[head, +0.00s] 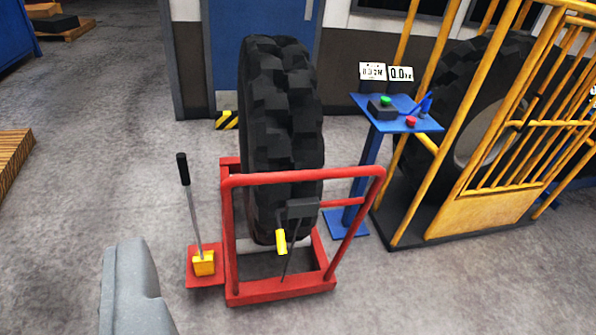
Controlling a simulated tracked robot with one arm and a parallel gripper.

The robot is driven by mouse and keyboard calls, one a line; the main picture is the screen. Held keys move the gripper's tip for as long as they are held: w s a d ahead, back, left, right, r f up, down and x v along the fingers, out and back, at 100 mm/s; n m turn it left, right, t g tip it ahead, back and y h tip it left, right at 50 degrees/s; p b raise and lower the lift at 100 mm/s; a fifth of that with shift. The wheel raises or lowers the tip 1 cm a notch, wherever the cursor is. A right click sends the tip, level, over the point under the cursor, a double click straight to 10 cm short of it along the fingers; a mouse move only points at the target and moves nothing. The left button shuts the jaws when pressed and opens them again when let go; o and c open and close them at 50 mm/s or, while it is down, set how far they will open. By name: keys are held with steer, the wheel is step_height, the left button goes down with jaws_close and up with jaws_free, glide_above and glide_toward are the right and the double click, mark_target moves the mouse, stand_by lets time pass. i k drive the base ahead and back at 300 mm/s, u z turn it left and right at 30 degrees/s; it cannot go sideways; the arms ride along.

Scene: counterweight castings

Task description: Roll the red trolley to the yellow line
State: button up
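The red trolley (304,179) stands on the grey floor in the middle of the head view. Its tubular push bar faces me, and a large black tyre (282,110) stands upright in its frame. A lever (191,205) with a black grip rises from a yellow block (204,263) on a red plate at the trolley's left side. I see no yellow line on the visible floor.
A blue pedestal (366,170) with green and red buttons stands close on the trolley's right. Beyond it is a yellow barred cage (468,150) around another tyre. A blue door (224,60) and a striped wedge (228,121) are behind. A wooden pallet (12,160) lies left; floor between is clear.

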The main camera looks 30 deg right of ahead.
mark_target(281, 162)
steer(key=i, duration=0.95)
steer(key=z, duration=0.05)
